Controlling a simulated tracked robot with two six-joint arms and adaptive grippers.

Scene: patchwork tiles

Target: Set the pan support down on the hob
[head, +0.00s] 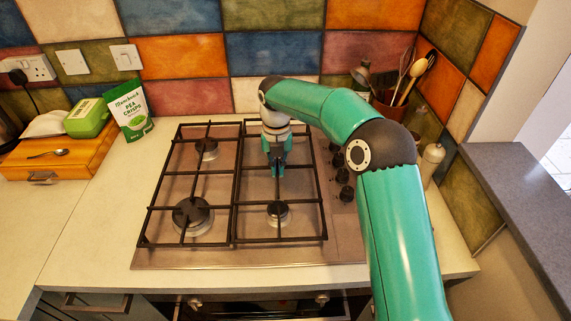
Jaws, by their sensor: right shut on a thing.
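The hob (250,257) is a steel plate with black burners, set in the worktop. A black pan support (255,204) lies over the right half of the hob. My right gripper (277,168) reaches down from the back right and is shut on a bar of this pan support near its middle. The support looks level and lined up with the other one; I cannot tell whether its feet touch the hob. A second black pan support (163,205) sits over the left half. My left gripper is not in view.
Control knobs (342,174) line the hob's right side. A utensil pot (388,106) and a pepper mill (431,162) stand at the back right. A green packet (130,110) and a wooden box (60,157) with a spoon are at the left. The worktop left of the hob is clear.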

